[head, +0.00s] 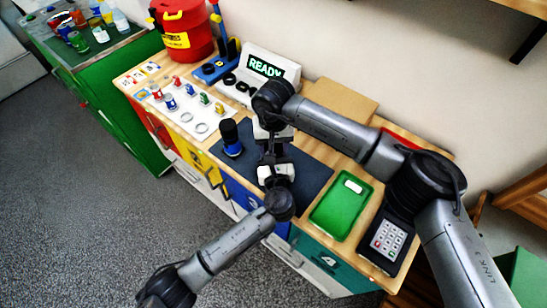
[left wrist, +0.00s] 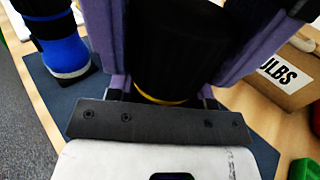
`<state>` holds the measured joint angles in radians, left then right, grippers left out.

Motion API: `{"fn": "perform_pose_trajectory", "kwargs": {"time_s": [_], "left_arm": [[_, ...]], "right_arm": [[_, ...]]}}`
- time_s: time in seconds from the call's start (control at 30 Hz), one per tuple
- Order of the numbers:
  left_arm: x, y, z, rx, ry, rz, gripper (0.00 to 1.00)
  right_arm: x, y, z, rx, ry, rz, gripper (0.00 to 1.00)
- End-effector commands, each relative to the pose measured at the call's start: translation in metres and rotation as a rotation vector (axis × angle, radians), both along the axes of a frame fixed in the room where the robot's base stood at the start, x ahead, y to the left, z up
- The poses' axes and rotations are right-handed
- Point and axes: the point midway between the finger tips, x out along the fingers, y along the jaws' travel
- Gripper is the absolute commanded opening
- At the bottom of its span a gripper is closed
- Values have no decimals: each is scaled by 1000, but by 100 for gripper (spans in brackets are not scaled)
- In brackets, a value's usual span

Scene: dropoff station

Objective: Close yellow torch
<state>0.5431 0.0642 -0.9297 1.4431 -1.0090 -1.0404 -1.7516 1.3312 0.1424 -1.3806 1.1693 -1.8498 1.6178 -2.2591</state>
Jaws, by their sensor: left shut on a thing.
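In the left wrist view, the two purple fingers of my left gripper (left wrist: 178,50) are shut on the yellow torch (left wrist: 170,95). A thick black part and a thin yellow ring of the torch show between them. In the head view, my left gripper (head: 274,160) is over the dark mat (head: 307,176), and the torch is mostly hidden there by the grippers. My right gripper (head: 272,140) points down from above, close to my left gripper. Its fingers are too small and covered to tell whether they are open or shut.
A blue torch (head: 231,138) stands upright on the mat to the left. A green tray (head: 342,206) and a keypad (head: 388,240) lie to the right. A white parts board (head: 185,108), a READY sign (head: 265,68) and a red container (head: 183,28) stand further back.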

Motion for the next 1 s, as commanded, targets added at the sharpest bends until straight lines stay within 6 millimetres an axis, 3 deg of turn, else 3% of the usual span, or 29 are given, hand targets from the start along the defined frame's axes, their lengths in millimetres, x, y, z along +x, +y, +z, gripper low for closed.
{"fn": "perform_pose_trajectory", "kwargs": {"time_s": [0.2,0.23,0.47,0.77,1.0], "left_arm": [[0,0,-1,0,1,0,0],[0,0,-1,0,1,0,0],[0,0,-1,0,1,0,0],[0,0,-1,0,1,0,0],[0,0,-1,0,1,0,0]], "right_arm": [[0,0,0,0,0,0,22],[0,0,0,0,0,0,53],[0,0,0,0,0,0,75],[0,0,2,0,0,0,76],[1,0,22,0,-3,1,76]]}}
